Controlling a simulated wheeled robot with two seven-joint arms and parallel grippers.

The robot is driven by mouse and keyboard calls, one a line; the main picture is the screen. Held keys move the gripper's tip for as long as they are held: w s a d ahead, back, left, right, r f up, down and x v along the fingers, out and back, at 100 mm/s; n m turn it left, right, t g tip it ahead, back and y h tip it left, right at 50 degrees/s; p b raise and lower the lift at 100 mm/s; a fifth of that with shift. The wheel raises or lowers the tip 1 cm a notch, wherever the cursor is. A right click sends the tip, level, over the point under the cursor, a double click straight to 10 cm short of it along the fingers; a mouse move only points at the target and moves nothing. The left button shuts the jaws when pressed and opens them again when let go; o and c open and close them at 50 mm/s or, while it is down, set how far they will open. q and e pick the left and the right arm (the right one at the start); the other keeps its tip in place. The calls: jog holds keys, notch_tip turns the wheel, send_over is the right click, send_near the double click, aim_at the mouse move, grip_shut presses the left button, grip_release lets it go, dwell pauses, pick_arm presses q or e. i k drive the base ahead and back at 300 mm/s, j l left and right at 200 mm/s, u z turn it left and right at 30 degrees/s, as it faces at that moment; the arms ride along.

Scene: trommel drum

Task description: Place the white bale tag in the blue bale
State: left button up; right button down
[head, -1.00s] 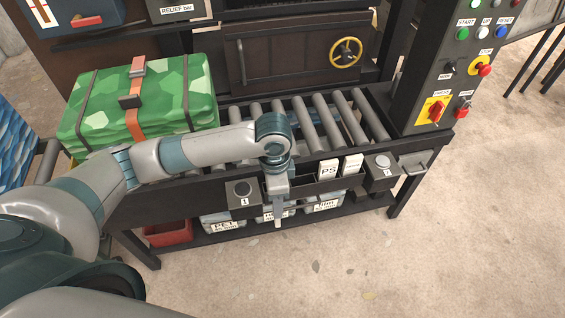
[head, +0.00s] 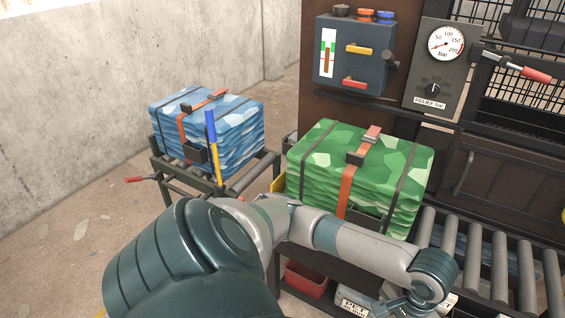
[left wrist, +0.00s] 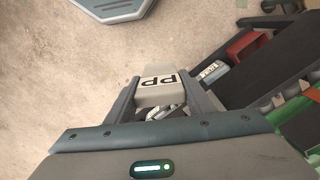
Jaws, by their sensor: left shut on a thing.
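The blue bale (head: 240,135) sits at the left in the head view, wrapped in dark straps and an orange strap. A dark holder (head: 195,154) is on its front face. My left gripper (left wrist: 160,88) is shut on the white bale tag (left wrist: 158,87), which reads "PP" in the left wrist view. In the head view this gripper (head: 398,302) is low at the bottom right, in front of the rollers and well away from the blue bale. My right gripper is not in view.
A green camouflage bale (head: 335,165) stands on the roller table between my left gripper and the blue bale. A blue and yellow lever (head: 213,140) rises in front of the blue bale. A red bin (head: 305,280) is below. Rollers (head: 475,260) lie to the right.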

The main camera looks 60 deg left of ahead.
aim_at(197, 158)
jog(key=k+j+u, duration=0.1)
jog(key=j, duration=0.55)
jog(key=k+j+u, duration=0.1)
jog(key=k+j, duration=0.2)
jog(key=j, duration=0.4)
jog(key=k+j+u, duration=0.1)
jog(key=j, duration=0.55)
jog(key=k+j+u, duration=0.1)
jog(key=j, duration=0.6)
jog(key=k+j+u, duration=0.1)
jog(key=j, duration=0.6)
jog(key=k+j+u, duration=0.1)
jog(key=j, duration=0.65)
jog(key=k, duration=0.05)
